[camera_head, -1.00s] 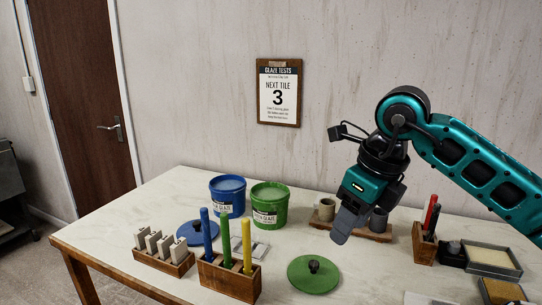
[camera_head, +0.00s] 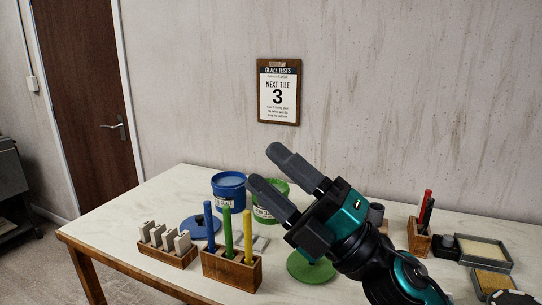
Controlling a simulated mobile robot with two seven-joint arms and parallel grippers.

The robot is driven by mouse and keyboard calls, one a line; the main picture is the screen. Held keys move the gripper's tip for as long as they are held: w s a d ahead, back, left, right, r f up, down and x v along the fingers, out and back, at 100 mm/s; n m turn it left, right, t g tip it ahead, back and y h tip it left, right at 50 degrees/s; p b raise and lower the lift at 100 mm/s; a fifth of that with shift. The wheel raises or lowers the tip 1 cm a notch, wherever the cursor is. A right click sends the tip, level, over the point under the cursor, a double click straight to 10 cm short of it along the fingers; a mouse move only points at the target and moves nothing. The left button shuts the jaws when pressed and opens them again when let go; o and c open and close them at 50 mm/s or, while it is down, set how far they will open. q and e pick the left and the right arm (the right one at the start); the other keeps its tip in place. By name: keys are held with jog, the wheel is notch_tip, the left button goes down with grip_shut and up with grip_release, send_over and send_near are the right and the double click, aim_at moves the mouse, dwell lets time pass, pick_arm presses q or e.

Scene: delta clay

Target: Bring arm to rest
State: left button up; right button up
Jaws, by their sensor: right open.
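My right gripper (camera_head: 267,175) is open and empty. Its two dark fingers are spread and point up and to the left, in front of the buckets and above the table (camera_head: 120,225). My right arm comes in from the lower right. My left gripper is not in view.
The blue bucket (camera_head: 227,198) and blue lid (camera_head: 199,227) stand left of the gripper. A wooden block (camera_head: 230,270) holds blue, green and yellow sticks. A rack of tiles (camera_head: 168,248) is at left. Trays (camera_head: 482,250) and a red-pen holder (camera_head: 419,240) are at right.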

jog(key=w+d+f+m+t+h, duration=0.2)
jog(key=d+f+m+t+h, duration=0.1)
jog(key=d+f+m+h, duration=0.7)
jog(key=w+d+f+m+t+h, duration=0.1)
jog(key=d+f+m+t+h, duration=0.45)
jog(key=m+h, duration=0.75)
jog(key=s+d+f+m+g+y, duration=0.1)
jog(key=s+d+f+m+g, duration=0.15)
jog(key=s+f+g, duration=0.7)
jog(key=s+d+f+m+g, duration=0.2)
jog(key=s+f+m+g, duration=0.3)
jog(key=s+f, duration=0.7)
jog(key=w+a+f+n+t+y+b, duration=0.1)
jog(key=w+f+t, duration=0.4)
jog(key=f, duration=0.8)
jog(key=shift+w+a+n+t+y+b, duration=0.35)
jog(key=shift+w+a+y+b, duration=0.25)
jog(key=shift+a+b, duration=0.5)
jog(key=shift+w+d+r, duration=0.1)
jog(key=shift+w+d, duration=0.05)
